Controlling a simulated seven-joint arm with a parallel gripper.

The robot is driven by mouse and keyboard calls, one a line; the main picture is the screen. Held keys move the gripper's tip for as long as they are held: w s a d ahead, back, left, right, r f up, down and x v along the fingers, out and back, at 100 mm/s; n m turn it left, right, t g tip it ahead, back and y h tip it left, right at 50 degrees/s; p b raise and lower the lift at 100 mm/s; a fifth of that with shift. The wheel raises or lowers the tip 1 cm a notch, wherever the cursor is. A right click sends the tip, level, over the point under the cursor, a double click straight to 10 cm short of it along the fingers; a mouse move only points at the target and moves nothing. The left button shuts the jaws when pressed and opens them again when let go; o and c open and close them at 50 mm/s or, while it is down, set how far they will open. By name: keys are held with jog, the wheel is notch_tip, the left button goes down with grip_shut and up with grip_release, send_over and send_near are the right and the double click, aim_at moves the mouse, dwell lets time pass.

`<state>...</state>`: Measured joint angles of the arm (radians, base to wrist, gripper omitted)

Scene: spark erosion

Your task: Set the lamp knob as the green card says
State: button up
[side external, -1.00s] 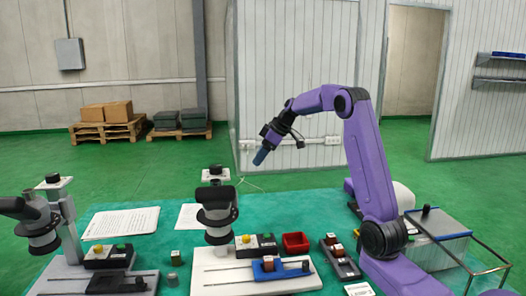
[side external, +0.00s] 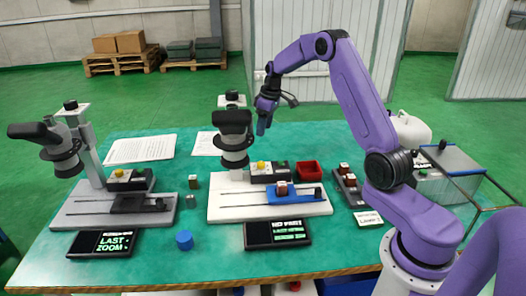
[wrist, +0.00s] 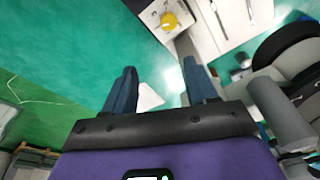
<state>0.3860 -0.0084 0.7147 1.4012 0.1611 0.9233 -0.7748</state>
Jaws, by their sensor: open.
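My gripper (side external: 263,126) hangs in the air behind the right-hand microscope, pointing down. In the wrist view its two fingers (wrist: 160,75) are apart with nothing between them. A black control box (side external: 268,173) with a yellow knob (side external: 261,166) stands on the white right-hand base; a yellow knob also shows in the wrist view (wrist: 169,20), beyond the fingers. Another black box (side external: 128,181) with a yellow knob (side external: 120,172) stands on the grey left-hand base. I cannot tell which knob is the lamp knob. No plainly green card shows; a small white card (side external: 368,218) has print too small to read surely.
Two microscopes (side external: 68,150) (side external: 233,140) rise above the table. Two dark displays (side external: 100,244) (side external: 277,233) lie in front. A blue cylinder (side external: 184,240), a red tray (side external: 309,171) and a blue slide holder (side external: 285,195) are nearby. Papers (side external: 140,148) lie at the back left.

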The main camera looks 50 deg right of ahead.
jog(key=g+h, duration=0.1)
jog(key=g, duration=0.1)
send_over(261, 163)
notch_tip(261, 163, down, 6)
jog(key=shift+f, duration=3.6)
jog(key=shift+c, duration=0.3)
jog(key=c, duration=1)
